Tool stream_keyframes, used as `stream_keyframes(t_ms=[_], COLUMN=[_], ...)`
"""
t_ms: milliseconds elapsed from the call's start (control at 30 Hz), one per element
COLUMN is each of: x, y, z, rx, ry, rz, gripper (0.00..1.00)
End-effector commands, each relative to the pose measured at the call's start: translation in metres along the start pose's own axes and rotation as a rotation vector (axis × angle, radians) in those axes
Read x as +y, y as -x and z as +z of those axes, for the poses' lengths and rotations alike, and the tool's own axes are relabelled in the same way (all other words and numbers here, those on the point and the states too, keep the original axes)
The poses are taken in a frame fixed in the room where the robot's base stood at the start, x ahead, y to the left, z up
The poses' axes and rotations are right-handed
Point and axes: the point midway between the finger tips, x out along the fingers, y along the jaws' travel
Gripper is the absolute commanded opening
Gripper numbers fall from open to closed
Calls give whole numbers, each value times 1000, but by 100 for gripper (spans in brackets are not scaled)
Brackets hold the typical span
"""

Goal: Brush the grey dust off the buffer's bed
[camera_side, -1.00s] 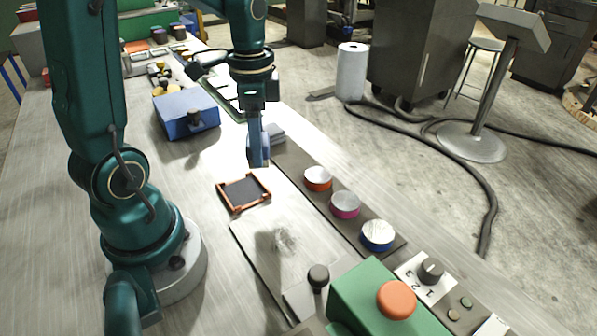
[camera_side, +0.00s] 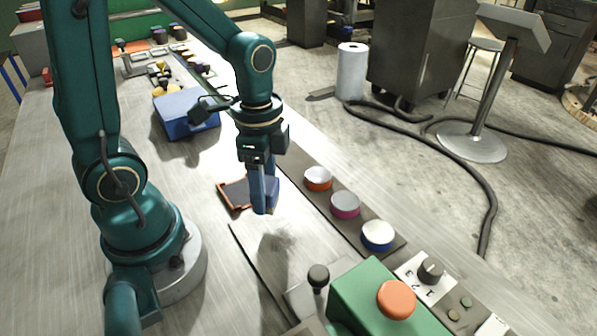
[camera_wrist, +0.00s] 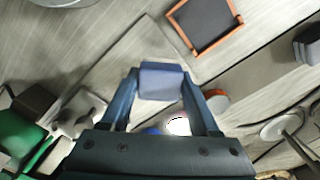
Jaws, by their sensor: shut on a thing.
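My gripper (camera_side: 264,200) is shut on a blue block-like brush (camera_wrist: 163,80), held between its two blue fingers in the wrist view. In the side view, the brush (camera_side: 272,192) is partly hidden by the fingers, and its bristles cannot be made out. The buffer's bed (camera_side: 310,248) is a flat pale metal plate. My gripper is above its far end. A faint grey dust patch (camera_side: 277,246) lies on the bed, under a dark shadow. In the wrist view the bed (camera_wrist: 115,58) is partly covered by the brush, and I cannot make out the dust.
An orange-framed dark tray (camera_side: 233,196) lies just beyond the bed. A strip with orange, pink and blue round caps (camera_side: 345,204) runs along the right. A black knob (camera_side: 318,276) and a green box with an orange button (camera_side: 396,298) stand at the near end. A blue box (camera_side: 187,112) is farther back.

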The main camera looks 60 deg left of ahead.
Motion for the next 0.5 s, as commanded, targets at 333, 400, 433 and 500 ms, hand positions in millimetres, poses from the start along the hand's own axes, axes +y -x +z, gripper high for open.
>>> stream_keyframes(t_ms=[333, 400, 433, 500], x=[2, 4, 6, 10], y=[-39, -38, -39, -42], z=[1, -4, -6, -11], rx=[-6, 0, 0, -1], ry=[0, -5, -6, -6], rz=[9, 0, 0, 2], gripper=[17, 9, 9, 10])
